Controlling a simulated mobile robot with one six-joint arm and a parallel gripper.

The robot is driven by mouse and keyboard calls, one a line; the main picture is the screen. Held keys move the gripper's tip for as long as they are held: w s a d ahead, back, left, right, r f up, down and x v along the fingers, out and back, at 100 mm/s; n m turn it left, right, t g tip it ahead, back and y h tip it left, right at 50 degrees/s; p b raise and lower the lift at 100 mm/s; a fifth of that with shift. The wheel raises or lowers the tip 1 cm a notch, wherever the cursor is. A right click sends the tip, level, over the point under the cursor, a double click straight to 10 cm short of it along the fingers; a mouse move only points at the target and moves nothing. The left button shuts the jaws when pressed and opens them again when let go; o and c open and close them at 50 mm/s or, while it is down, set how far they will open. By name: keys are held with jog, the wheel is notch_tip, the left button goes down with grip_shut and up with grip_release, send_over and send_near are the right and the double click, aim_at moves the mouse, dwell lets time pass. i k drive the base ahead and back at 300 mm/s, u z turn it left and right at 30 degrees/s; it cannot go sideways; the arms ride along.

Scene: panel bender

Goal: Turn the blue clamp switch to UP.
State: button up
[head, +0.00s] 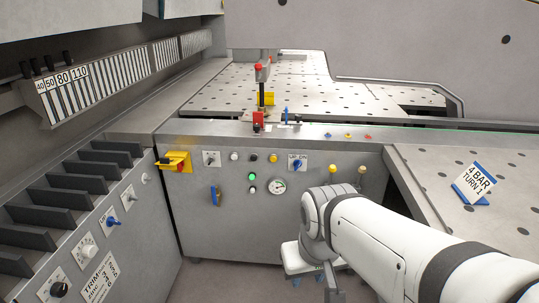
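A blue switch knob (297,164) sits on a small white plate on the grey front panel. The plate's lettering is small and looks like UP and DN; I cannot tell which way the knob points. A second blue knob (113,221) sits on the left panel, its label too small to read. My white arm comes in from the lower right. My gripper (308,277) hangs low in front of the panel, below and apart from the blue switch. It is partly hidden by my arm, and its opening does not show clearly.
A "4 BAR TURN 1" sign (474,183) stands on the right table.

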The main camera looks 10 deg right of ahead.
aim_at(298, 163)
jog(key=u, duration=0.05)
jog(key=i, duration=1)
jog(key=z, duration=0.05)
